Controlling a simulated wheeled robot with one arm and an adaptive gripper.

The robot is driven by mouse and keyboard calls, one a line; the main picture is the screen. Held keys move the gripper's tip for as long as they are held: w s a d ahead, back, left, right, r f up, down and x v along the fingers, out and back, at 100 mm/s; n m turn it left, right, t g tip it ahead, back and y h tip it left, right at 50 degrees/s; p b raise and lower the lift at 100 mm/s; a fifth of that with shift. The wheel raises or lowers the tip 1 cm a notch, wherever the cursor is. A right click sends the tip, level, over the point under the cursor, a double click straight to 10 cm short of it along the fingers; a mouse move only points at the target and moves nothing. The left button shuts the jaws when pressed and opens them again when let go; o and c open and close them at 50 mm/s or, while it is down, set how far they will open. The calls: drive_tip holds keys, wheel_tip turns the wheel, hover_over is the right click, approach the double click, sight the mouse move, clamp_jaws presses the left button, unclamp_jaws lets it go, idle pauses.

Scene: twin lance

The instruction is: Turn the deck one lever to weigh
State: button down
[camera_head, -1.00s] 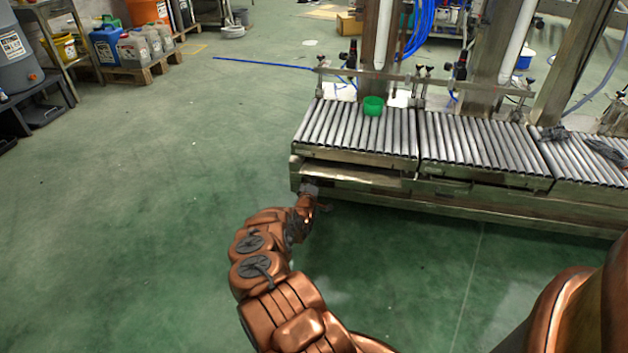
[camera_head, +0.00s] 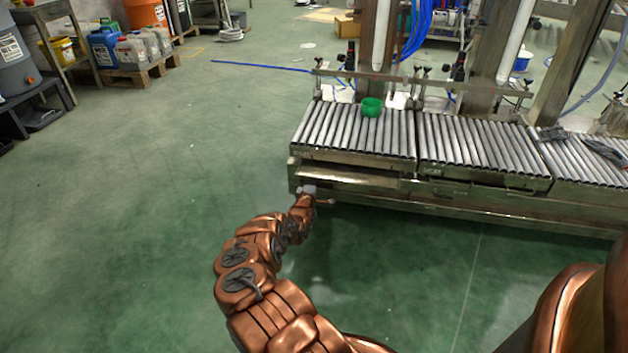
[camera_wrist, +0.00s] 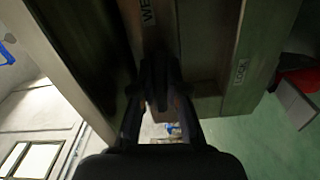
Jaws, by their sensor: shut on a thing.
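My gripper (camera_head: 309,194) is at the front left corner of the leftmost roller deck (camera_head: 318,140), below the rollers. In the wrist view my gripper (camera_wrist: 160,98) is shut on the deck one lever, which is dark and mostly hidden between the fingers. A white label (camera_wrist: 147,12), partly cut off and starting "WE", is straight beyond the fingertips. A "LOCK" label (camera_wrist: 239,72) is on the metal frame to the right. The fingers line up closer to the "WE" label than to "LOCK". The lever's exact angle cannot be told.
A green cup (camera_head: 371,107) stands on the leftmost deck's rollers. More roller decks (camera_head: 475,145) continue right. A metal frame rail (camera_head: 440,202) runs low along the front. Green floor is clear to the left. A red object (camera_wrist: 300,80) shows at right in the wrist view.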

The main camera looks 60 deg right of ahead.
drive_tip(key=c, duration=1.2)
unclamp_jaws()
drive_tip(key=shift+o, duration=0.2)
drive_tip(key=shift+s+m, duration=0.1)
drive_tip(key=shift+m, duration=0.2)
